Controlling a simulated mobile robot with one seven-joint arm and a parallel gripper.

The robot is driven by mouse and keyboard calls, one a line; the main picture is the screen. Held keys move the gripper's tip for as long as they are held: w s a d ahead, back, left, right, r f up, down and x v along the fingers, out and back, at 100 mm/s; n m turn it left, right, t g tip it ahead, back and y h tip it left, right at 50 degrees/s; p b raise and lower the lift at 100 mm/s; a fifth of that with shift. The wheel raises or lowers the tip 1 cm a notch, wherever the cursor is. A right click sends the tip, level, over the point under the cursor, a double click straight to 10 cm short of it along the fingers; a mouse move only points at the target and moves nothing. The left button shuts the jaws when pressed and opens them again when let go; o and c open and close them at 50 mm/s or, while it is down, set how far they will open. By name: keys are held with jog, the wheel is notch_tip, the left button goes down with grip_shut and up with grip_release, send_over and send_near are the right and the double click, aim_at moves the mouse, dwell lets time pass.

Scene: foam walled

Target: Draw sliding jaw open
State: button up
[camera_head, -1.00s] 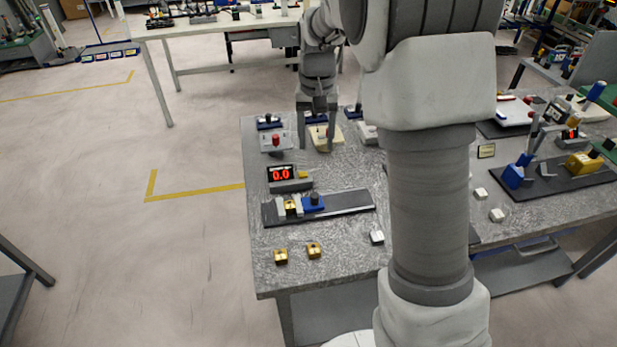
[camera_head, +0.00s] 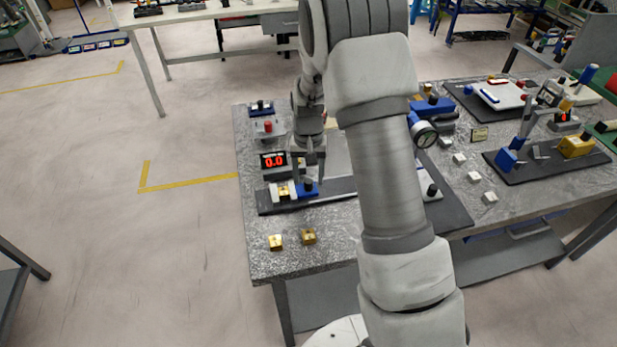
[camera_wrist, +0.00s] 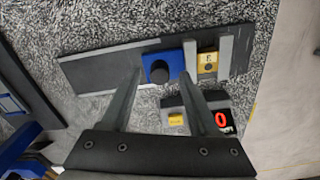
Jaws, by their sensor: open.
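The sliding jaw is a blue block (camera_head: 309,193) with a black knob (camera_wrist: 158,72), on a dark flat rail (camera_head: 338,186). A brass block (camera_head: 284,190) sits between the blue jaw and a pale fixed jaw (camera_wrist: 226,54). The brass block also shows in the wrist view (camera_wrist: 208,64), close against the blue jaw. My gripper (camera_head: 309,176) is over the rail near the knob. In the wrist view my open gripper (camera_wrist: 160,77) has one finger on each side of the knob in the picture. I cannot tell whether the fingertips touch or are still above it.
Two loose brass blocks, one left (camera_head: 276,242) and one right (camera_head: 308,236), lie in front. My arm hides part of the table.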

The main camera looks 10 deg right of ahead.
jog(key=shift+f, duration=0.4)
grip_shut()
dwell(1.2)
